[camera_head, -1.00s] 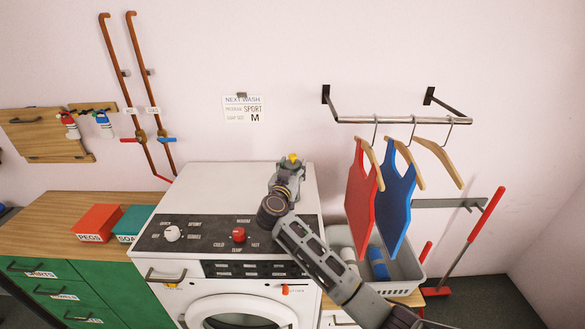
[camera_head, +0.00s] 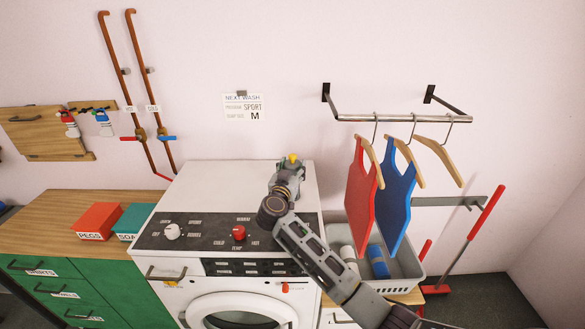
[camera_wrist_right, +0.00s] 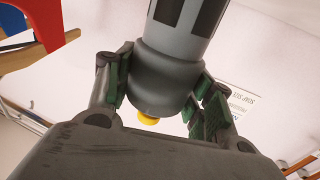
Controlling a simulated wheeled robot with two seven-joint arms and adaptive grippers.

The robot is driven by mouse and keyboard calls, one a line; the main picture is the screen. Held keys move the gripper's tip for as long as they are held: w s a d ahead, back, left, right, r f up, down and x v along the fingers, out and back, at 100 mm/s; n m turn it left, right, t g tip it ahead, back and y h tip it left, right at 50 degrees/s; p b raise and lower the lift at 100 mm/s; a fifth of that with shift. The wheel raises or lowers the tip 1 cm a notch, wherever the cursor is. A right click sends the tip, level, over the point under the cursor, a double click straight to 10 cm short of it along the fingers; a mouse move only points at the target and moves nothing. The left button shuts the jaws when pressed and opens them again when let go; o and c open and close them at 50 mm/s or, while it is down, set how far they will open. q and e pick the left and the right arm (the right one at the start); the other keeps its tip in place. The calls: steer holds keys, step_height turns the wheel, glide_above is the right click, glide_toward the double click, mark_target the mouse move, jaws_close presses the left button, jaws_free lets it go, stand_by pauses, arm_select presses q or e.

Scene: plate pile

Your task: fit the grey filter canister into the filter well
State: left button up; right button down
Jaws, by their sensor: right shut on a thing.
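My right gripper (camera_head: 288,180) is over the washing machine's top, with its fingers partly hidden from the head camera. In the right wrist view, the right gripper (camera_wrist_right: 165,95) is shut on the grey filter canister (camera_wrist_right: 165,62), a grey cylinder with dark rectangular patches. A yellow knob (camera_wrist_right: 148,119) is at the canister's near end, between the fingers and palm. A yellow tip (camera_head: 292,157) also shows in the head view; the canister's body is hard to make out there. I cannot make out the filter well in either view. My left gripper is out of view.
The washing machine (camera_head: 220,185) has a knob panel and a round door (camera_head: 240,308). A red box (camera_head: 99,221) and a teal box (camera_head: 134,221) stand on the left counter. A grey crate (camera_head: 405,265) and hanging red and blue garments are at right.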

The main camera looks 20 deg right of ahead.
steer(key=shift+f, duration=1.5)
stand_by(1.0)
steer(key=c, duration=0.5)
jaws_free()
steer(key=shift+s+a, duration=0.1)
steer(key=v, duration=1.1)
steer(key=shift+s+a, duration=0.2)
steer(key=shift+s, duration=0.1)
steer(key=shift+s+f, duration=0.1)
stand_by(0.8)
